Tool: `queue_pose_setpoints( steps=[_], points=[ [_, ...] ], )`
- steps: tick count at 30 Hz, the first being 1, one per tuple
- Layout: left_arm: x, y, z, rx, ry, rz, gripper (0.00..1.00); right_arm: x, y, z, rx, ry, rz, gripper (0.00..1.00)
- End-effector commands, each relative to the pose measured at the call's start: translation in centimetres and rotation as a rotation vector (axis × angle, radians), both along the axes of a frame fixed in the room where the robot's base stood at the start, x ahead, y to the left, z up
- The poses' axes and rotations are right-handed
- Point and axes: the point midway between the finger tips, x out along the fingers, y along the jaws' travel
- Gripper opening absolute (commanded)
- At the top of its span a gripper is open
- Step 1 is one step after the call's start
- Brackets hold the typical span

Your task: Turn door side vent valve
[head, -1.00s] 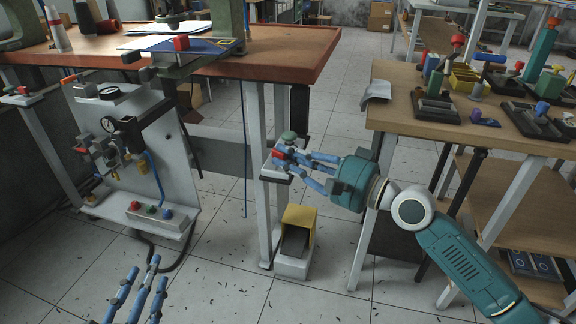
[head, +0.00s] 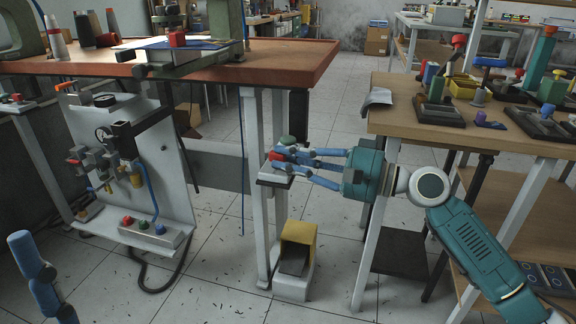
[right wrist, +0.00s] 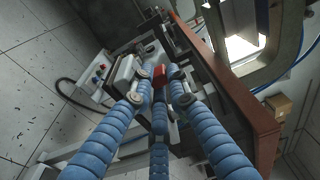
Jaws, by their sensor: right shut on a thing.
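A small valve with a red part (head: 275,156) and a dark green knob (head: 288,140) sits on a grey bracket (head: 272,179) at the right front leg of the red-edged table. My right gripper (head: 284,160) has its blue fingers shut on the red valve part, reaching in from the right. In the right wrist view the red valve part (right wrist: 160,71) shows between the fingertips, and the fingers hide much of the bracket. Only some blue finger segments of my left gripper (head: 40,278) show at the lower left, away from the valve.
A yellow-topped foot pedal (head: 298,234) stands on the floor below the bracket. A white panel (head: 165,120) with gauges and coloured buttons stands at left. A wooden workbench (head: 400,118) with several fixtures is at right. The tiled floor between is mostly clear.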

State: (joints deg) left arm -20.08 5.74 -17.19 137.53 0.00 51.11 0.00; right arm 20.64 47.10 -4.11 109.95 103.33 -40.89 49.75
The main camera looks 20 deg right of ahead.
Motion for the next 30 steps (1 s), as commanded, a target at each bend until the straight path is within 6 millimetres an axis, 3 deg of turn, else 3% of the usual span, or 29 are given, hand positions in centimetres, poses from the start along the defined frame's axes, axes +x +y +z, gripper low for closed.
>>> queue_pose_setpoints(
  steps=[1, 12, 30],
  points=[
    [-0.3, 0.1, -0.5, -0.005, -0.015, -0.001, 0.4, 0.0, 0.0, -0.7, -0.005, 0.01, 0.014, 0.0],
    [-0.2, 0.1, -1.6, -0.003, -0.009, 0.0, 0.4, 0.1, 0.0, -0.6, -0.004, 0.01, 0.091, 0.0],
    [-0.2, 0.0, -2.1, -0.002, -0.007, -0.001, 0.4, 0.1, 0.0, -0.7, -0.008, 0.011, 0.137, 0.0]
  ],
)
